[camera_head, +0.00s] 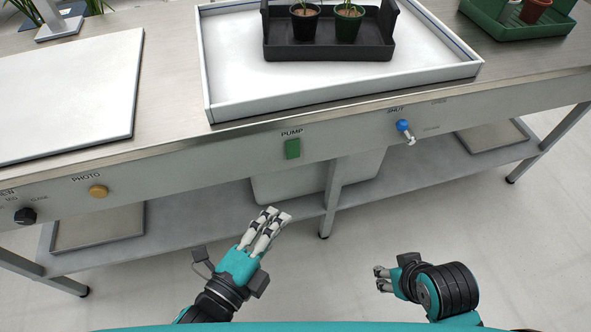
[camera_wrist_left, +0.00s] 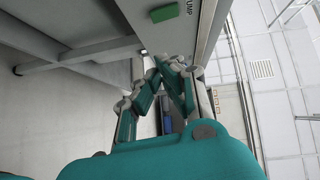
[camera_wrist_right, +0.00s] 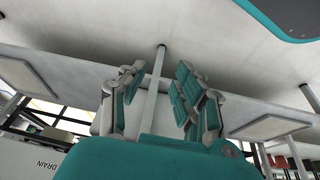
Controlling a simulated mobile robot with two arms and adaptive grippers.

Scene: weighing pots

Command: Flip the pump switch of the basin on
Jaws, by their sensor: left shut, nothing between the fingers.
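The pump switch is a green rocker (camera_head: 292,149) under the label PUMP on the bench's front panel. It also shows in the left wrist view as a green block (camera_wrist_left: 164,13) near the top. The basin (camera_head: 225,108) is a white shallow tray on the bench top above the switch. My left gripper (camera_head: 277,215) is shut and empty, below and a little left of the switch, apart from it. My right gripper (camera_head: 380,279) is lower and further right, away from the panel. In the right wrist view its fingers (camera_wrist_right: 157,75) stand apart with nothing between them.
A dark tray (camera_head: 325,51) with two potted plants stands in the basin. The panel also bears a yellow PHOTO button (camera_head: 98,191), a black knob (camera_head: 25,216) and a blue-handled valve (camera_head: 403,126). A lower shelf (camera_head: 190,207) runs beneath. Floor in front is clear.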

